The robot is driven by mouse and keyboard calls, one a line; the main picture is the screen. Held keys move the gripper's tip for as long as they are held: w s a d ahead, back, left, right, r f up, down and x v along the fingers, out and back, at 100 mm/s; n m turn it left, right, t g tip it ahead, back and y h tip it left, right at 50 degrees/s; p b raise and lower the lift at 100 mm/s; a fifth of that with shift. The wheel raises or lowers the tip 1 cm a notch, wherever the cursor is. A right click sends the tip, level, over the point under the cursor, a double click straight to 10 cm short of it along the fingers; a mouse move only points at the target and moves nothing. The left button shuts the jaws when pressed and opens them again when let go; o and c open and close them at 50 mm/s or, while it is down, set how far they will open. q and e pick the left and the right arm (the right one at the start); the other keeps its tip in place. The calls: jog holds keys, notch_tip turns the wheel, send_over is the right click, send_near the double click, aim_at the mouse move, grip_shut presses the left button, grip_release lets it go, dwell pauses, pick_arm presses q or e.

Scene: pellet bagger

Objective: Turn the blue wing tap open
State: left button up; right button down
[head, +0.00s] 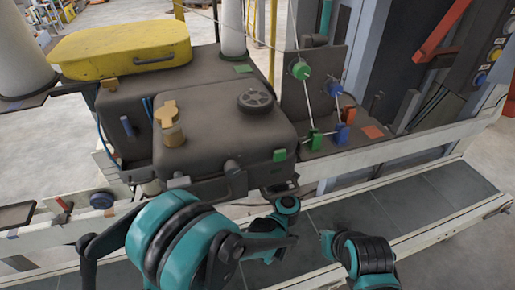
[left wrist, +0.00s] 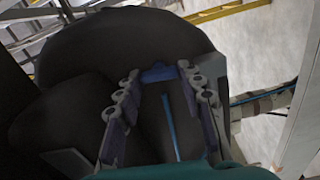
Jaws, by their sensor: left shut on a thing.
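In the left wrist view, a small blue piece (left wrist: 159,73), which looks like the blue wing tap, sits between the fingertips of my left gripper (left wrist: 158,86). The gripper is shut on it, with one finger on each side. A thin blue strip (left wrist: 170,127) shows between the fingers, against a dark body. In the head view my left arm reaches to the lower front of the dark machine (head: 225,125); the fingers and the tap there are too dark or hidden to make out.
A yellow lidded box (head: 120,45) sits at the machine's back left. Green and blue fittings, including a blue block (head: 343,133), stand on the panel at the right. A pale rail (head: 400,152) runs across the front; dark floor panels (head: 410,205) lie clear below it.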

pick_arm(q)
jog(key=shift+n, duration=0.6)
jog(key=o, duration=1.2)
jog(key=shift+c, duration=0.2)
jog(key=v, duration=0.7)
jog(key=shift+s, duration=0.25)
